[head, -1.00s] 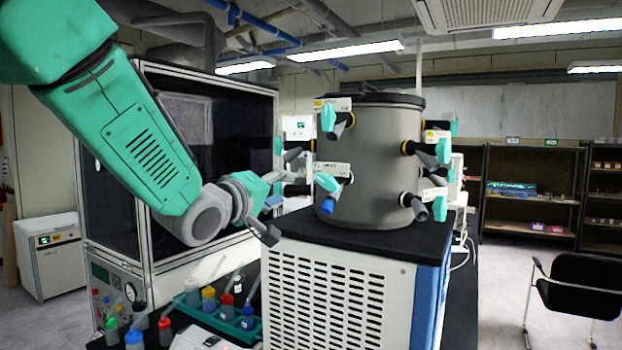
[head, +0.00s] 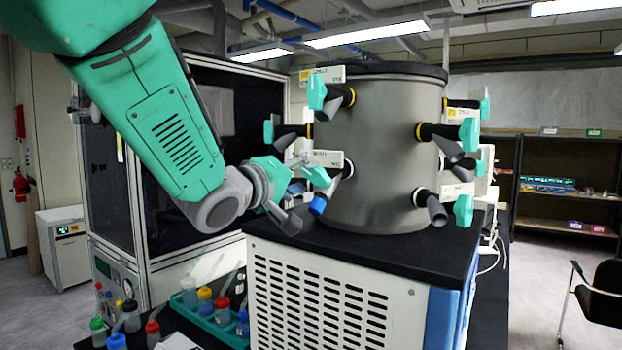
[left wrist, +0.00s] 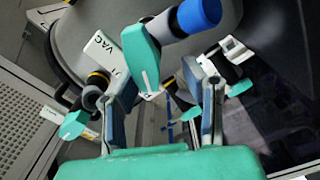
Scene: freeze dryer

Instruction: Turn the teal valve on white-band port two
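The grey drum (head: 385,150) carries several side ports with teal valves. A lower-left port with a white band and a blue end (head: 318,205) has a teal valve (head: 316,177) beside a white label (head: 322,158). In the left wrist view this teal valve (left wrist: 141,52) stands ahead of my fingers, beside the "VAC" label (left wrist: 105,55) and the blue end (left wrist: 199,14). My left gripper (head: 292,185) is open beside that port; its fingers (left wrist: 160,82) show apart with nothing clearly gripped. Contact with the valve cannot be told. Another white-band port (head: 424,198) is at lower right. My right gripper is not in view.
Yellow-band ports sit above, one at upper left with a teal valve (head: 316,92). The drum stands on a black-topped white vented cabinet (head: 320,300). A glass-fronted enclosure (head: 100,170) is behind my left arm. Bottles stand in a teal rack (head: 220,328) below.

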